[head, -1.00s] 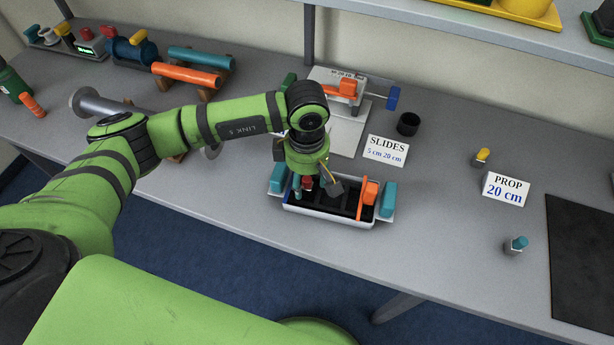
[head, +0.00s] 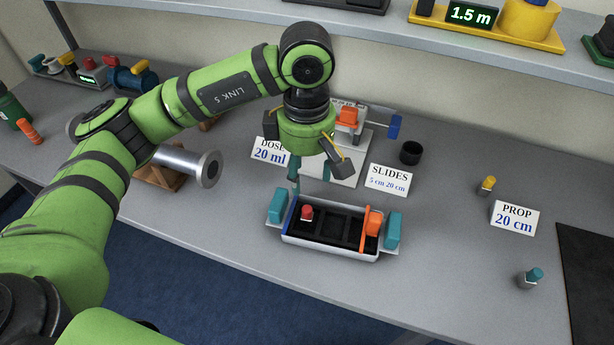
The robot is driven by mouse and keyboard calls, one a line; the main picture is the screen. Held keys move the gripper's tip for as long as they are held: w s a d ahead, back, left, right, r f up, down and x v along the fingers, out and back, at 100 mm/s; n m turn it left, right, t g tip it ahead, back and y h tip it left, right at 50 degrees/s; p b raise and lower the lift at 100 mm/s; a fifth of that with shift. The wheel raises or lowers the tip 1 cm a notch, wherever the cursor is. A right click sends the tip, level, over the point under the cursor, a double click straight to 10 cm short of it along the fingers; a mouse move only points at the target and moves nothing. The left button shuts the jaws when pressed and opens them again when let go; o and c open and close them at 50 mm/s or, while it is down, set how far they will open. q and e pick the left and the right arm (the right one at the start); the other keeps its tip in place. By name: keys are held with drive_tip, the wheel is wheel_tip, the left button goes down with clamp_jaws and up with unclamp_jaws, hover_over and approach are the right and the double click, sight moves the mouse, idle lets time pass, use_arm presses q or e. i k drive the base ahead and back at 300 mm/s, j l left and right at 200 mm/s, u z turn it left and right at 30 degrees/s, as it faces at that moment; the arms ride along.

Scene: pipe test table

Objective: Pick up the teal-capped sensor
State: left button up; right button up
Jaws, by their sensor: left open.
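A small sensor with a teal cap (head: 533,275) stands upright on the table at the front right, apart from everything else. My left gripper (head: 308,165) hangs above the table behind the black-and-white tray (head: 330,250). It is open, its fingers spread wide, and well to the left of that sensor. A small dark teal piece (head: 293,171) shows below the gripper; I cannot tell what it belongs to. A sensor with a red cap (head: 307,213) stands in the tray's left part. A yellow-capped sensor (head: 488,184) stands farther back on the right. My right gripper is out of view.
The tray has teal end blocks (head: 393,231) and an orange clamp (head: 374,222). A SLIDES sign (head: 387,180), a black cup (head: 411,153) and a PROP sign (head: 514,217) stand beyond. A dark mat (head: 590,270) lies at right. Table between tray and teal-capped sensor is clear.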

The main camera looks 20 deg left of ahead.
sight(527, 280)
drive_tip(key=z, duration=1.25)
drive_tip(key=i+l+u, duration=0.15)
drive_tip(key=l, duration=0.2)
drive_tip(key=i+l+u, duration=0.15)
drive_tip(key=l, duration=0.2)
drive_tip(key=l+u, duration=0.2)
drive_tip(key=l, duration=0.15)
drive_tip(key=i+l+u, duration=0.15)
drive_tip(key=l, duration=0.25)
